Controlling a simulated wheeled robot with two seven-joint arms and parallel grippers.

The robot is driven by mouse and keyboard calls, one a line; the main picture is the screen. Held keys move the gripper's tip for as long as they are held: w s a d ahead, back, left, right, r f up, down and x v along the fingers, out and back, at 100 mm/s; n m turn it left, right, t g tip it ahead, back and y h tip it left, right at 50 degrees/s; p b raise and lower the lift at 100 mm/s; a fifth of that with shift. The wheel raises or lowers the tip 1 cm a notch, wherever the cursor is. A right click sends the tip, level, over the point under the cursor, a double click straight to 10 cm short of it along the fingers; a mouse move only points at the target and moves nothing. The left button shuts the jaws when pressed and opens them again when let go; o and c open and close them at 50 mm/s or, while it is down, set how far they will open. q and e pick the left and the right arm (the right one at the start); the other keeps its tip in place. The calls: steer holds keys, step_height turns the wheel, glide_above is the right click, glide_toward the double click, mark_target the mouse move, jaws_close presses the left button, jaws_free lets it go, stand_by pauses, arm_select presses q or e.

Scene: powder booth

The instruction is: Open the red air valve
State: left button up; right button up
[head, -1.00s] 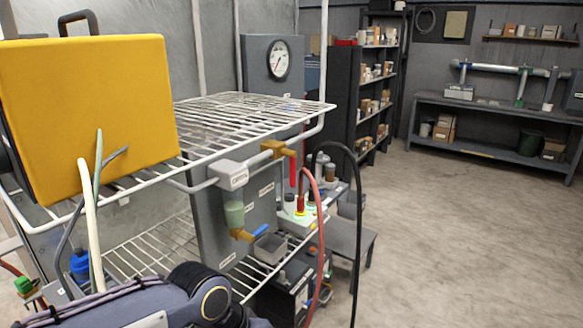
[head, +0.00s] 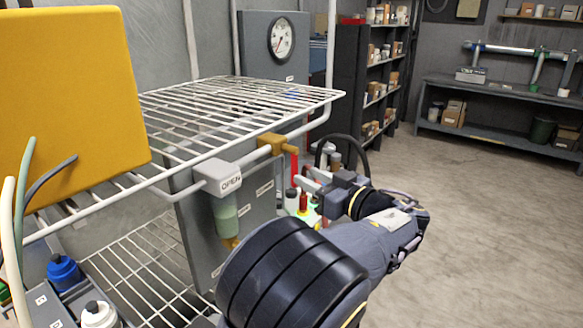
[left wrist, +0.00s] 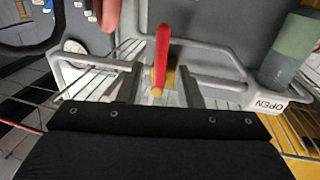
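The red air valve has a red handle (head: 293,163) hanging down from a yellow body (head: 271,143) on the pipe below the upper wire shelf. In the left wrist view the red handle (left wrist: 162,52) stands ahead of my left gripper (left wrist: 160,84), roughly centred between its two spread fingers. My left gripper (head: 306,177) is open, just right of the handle in the head view. I cannot tell if a finger touches it. My right gripper is not in view.
A grey box marked OPEN (head: 221,178) with a green bowl (head: 226,218) hangs left of the valve. The wire shelf (head: 240,98) is just above. A black hose (head: 352,140) loops behind my gripper. A yellow panel (head: 70,100) stands left. Floor at right is clear.

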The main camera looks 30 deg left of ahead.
mark_target(294, 171)
arm_select(q)
steer(key=shift+p+x, duration=0.45)
steer(key=shift+x, duration=2.35)
steer(key=shift+f, duration=0.15)
jaws_close()
